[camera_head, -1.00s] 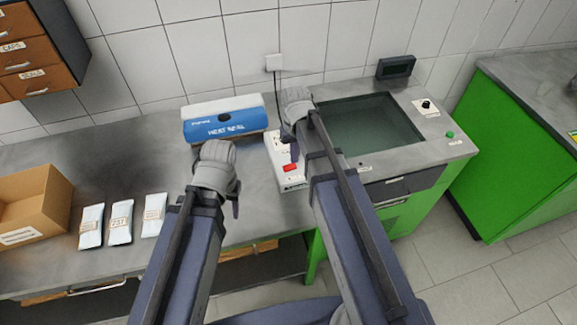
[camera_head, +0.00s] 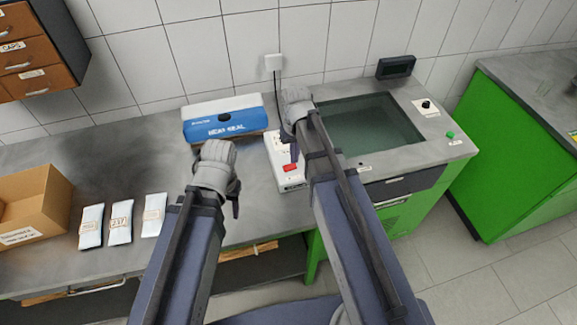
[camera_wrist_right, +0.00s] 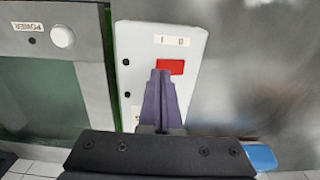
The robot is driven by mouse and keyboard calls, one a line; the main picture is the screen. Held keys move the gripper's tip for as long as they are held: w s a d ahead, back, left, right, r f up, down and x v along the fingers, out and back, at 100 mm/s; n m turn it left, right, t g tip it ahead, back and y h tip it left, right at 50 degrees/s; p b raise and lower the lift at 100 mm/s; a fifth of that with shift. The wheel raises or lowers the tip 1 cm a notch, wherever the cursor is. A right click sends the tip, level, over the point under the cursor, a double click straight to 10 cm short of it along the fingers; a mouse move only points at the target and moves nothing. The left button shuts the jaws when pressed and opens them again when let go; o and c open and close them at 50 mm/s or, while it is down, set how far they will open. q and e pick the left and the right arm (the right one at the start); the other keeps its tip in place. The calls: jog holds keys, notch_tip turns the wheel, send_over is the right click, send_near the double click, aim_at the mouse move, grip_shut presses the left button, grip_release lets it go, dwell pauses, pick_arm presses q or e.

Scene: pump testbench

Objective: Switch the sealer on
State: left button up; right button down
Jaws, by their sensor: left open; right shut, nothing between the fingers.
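The blue and white heat sealer (camera_head: 224,122), marked HEAT SEAL, stands at the back of the bench. To its right is a white switch box (camera_head: 291,182) with a red rocker switch (camera_head: 291,168). In the right wrist view the red switch (camera_wrist_right: 170,67) lies below a label with I and 0 marks. My right gripper (camera_head: 294,152) is shut and empty over the box. In the wrist view its fingertips (camera_wrist_right: 160,73) overlap the switch's left edge; I cannot tell whether they touch. My left gripper (camera_head: 236,204) is open and empty above the bench, left of the box.
A machine with a dark glass lid (camera_head: 368,125) stands right of the box, with a knob and green button. A cable runs up to a wall socket (camera_head: 273,62). Three pouches (camera_head: 120,222) and a cardboard box (camera_head: 32,205) lie at the left.

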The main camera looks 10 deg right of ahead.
aim_at(294, 166)
pick_arm(q)
jog(key=shift+f+b, duration=0.95)
jog(key=shift+f, duration=0.05)
pick_arm(e)
jog(key=shift+f, duration=1)
pick_arm(q)
jog(key=shift+r, duration=0.1)
pick_arm(e)
notch_tip(294, 166, up, 7)
jog(key=p, duration=0.7)
jog(key=shift+r, duration=0.1)
pick_arm(q)
notch_tip(294, 166, up, 7)
pick_arm(e)
jog(key=shift+s+a, duration=0.15)
pick_arm(q)
notch_tip(294, 166, down, 2)
jog(key=shift+f+b, duration=0.2)
jog(key=shift+b, duration=0.9)
pick_arm(e)
jog(key=s+a+f+n+h, duration=0.1)
jog(key=s+a+f+n, duration=0.1)
jog(key=s+a, duration=0.8)
jog(key=s+n, duration=0.1)
jog(key=s, duration=0.3)
jog(key=shift+f, duration=0.15)
